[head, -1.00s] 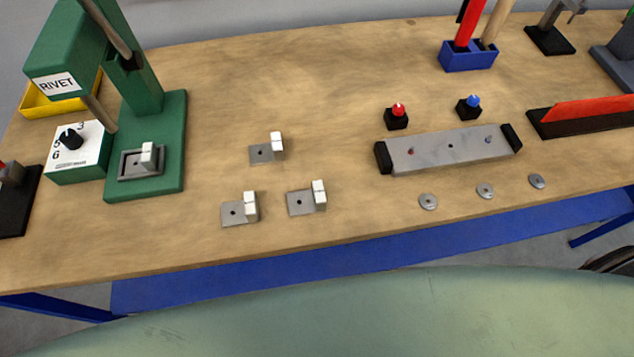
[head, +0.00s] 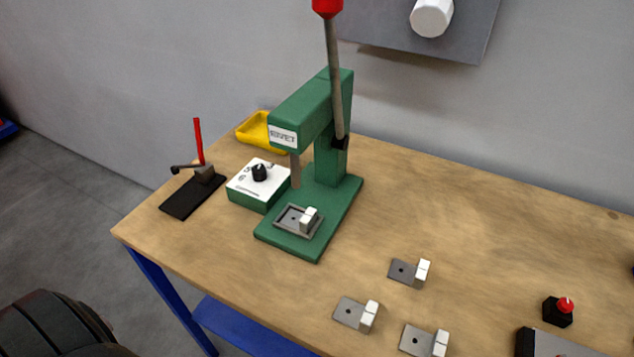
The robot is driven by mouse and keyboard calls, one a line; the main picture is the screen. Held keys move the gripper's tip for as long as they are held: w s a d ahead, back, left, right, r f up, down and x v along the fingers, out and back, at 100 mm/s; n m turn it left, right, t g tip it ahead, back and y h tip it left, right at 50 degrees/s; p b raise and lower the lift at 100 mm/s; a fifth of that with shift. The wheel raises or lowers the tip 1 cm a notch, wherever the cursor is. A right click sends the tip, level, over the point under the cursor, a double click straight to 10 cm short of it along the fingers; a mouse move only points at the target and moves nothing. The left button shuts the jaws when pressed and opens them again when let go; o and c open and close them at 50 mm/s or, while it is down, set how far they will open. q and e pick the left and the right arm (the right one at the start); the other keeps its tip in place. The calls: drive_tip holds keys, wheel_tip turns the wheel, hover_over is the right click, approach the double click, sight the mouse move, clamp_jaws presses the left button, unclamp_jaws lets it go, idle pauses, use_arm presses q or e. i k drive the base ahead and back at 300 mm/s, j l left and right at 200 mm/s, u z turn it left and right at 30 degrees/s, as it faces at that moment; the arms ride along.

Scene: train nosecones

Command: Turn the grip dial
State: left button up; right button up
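The dial that fits the task best is a black knob (head: 259,172) on a green box with a white numbered top (head: 247,185), left of the green rivet press (head: 338,180). Some numbers show around the knob, but its exact setting is too small to read. A white many-sided knob (head: 432,17) on a grey wall panel (head: 470,28) also shows at the top; I cannot tell whether it is a dial. Neither of my grippers is in view.
A black toggle clamp with a red handle (head: 198,145) stands at the table's left end. A yellow tray (head: 253,129) sits behind the press. Brackets (head: 404,271) and a red button (head: 566,305) lie to the right. The wooden table (head: 480,215) has clear room right of the press.

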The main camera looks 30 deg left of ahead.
sight(259, 173)
drive_tip(key=j+u, duration=0.5)
drive_tip(key=k+j+z, duration=0.45)
drive_tip(key=k+j, duration=0.15)
